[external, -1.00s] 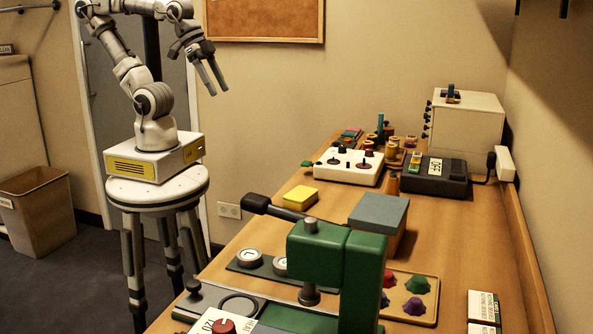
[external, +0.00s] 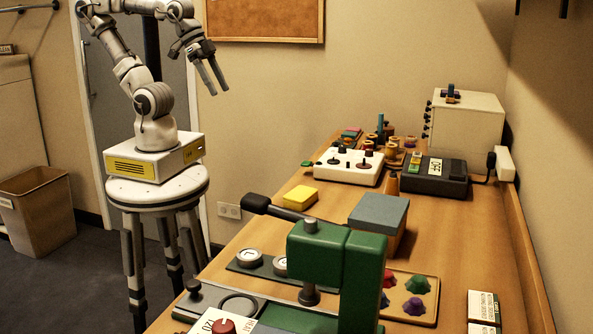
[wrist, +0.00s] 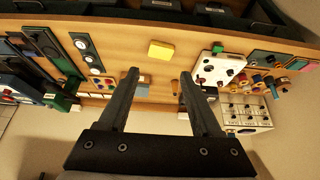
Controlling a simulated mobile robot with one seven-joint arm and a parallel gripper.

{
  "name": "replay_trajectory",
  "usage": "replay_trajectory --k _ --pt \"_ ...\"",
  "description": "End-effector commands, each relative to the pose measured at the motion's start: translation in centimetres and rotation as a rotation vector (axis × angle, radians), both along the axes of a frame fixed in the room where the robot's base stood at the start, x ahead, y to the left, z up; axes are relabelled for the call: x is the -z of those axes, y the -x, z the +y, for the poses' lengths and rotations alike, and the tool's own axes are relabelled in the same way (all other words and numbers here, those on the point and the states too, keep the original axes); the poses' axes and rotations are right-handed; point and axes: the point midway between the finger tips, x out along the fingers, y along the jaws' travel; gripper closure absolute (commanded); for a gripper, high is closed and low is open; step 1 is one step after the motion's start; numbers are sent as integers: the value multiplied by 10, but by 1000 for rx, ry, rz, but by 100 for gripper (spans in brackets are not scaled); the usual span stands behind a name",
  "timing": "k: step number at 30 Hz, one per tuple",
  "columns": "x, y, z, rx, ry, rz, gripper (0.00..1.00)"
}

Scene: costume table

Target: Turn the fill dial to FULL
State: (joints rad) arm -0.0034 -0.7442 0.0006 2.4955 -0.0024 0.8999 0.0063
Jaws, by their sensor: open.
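A red knob (external: 223,326) sits on a white lettered panel (external: 246,329) at the bottom edge of the external view, partly cut off. Its full lettering cannot be read. A white box with dark knobs (external: 348,167) stands farther back on the table, and it also shows in the wrist view (wrist: 221,67). I cannot tell for sure which of these is the fill dial. My gripper (external: 215,90) is open and empty, raised in the air left of the table and far from the knobs. In the wrist view its fingers (wrist: 159,76) are spread apart.
A green press (external: 335,262) with a long dark handle stands at the front of the table (external: 455,235). A yellow block (external: 300,197), a grey-topped box (external: 378,212) and a dark device (external: 433,182) lie behind it. A large beige box (external: 467,122) stands at the back.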

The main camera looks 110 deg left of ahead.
Motion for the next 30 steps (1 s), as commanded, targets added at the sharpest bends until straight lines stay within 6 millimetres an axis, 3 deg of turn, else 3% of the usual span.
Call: replay_trajectory --k 7,14,21,30 --pt "-11 -43 22 -1 11 38 34" --pt "-14 -107 74 2 24 69 34" --pt "4 -165 154 -2 28 86 34" --pt "53 -205 269 -8 13 96 34"
